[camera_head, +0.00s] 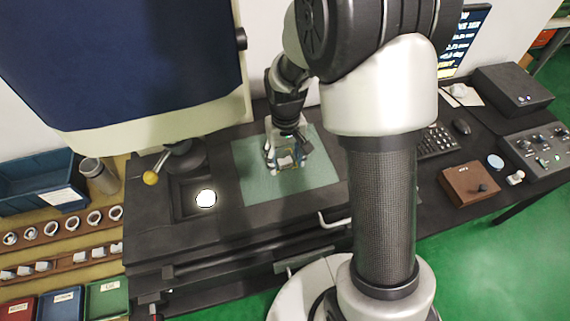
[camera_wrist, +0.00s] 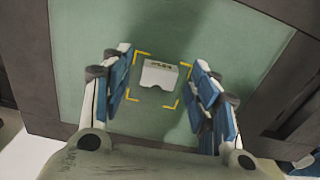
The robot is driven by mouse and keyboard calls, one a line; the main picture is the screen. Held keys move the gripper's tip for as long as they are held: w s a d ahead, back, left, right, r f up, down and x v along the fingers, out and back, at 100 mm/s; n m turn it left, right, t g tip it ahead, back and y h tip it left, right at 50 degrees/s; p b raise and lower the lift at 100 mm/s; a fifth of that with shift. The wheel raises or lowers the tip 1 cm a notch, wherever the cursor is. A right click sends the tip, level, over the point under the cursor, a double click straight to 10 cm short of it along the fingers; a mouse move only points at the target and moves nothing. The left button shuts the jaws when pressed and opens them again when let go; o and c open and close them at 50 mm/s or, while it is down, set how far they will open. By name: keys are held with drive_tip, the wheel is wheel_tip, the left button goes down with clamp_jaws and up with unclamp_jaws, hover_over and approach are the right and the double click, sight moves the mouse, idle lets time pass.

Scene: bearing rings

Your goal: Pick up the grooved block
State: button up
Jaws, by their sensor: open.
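The grooved block (camera_wrist: 159,75) is small and white with a shallow notch in its lower edge and dark marking on its top edge. In the wrist view it lies on the green mat (camera_wrist: 80,40), inside yellow corner marks. My gripper (camera_wrist: 162,62) is open, with one blue-and-grey finger on each side of the block and visible gaps between. In the head view my gripper (camera_head: 285,157) hangs over the green mat (camera_head: 320,190). There its fingers largely hide the block.
A square recess with a bright white disc (camera_head: 205,198) is left of the mat. A yellow-knobbed lever (camera_head: 150,177) stands behind it. White rings (camera_head: 50,229) and small blocks (camera_head: 43,266) line racks at far left. A brown box (camera_head: 468,185) and keyboard (camera_head: 437,142) are at right.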

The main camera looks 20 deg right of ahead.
drive_tip(key=shift+f, duration=0.1)
drive_tip(key=shift+c, duration=0.2)
drive_tip(key=c, duration=1.2)
drive_tip(key=shift+o, duration=0.2)
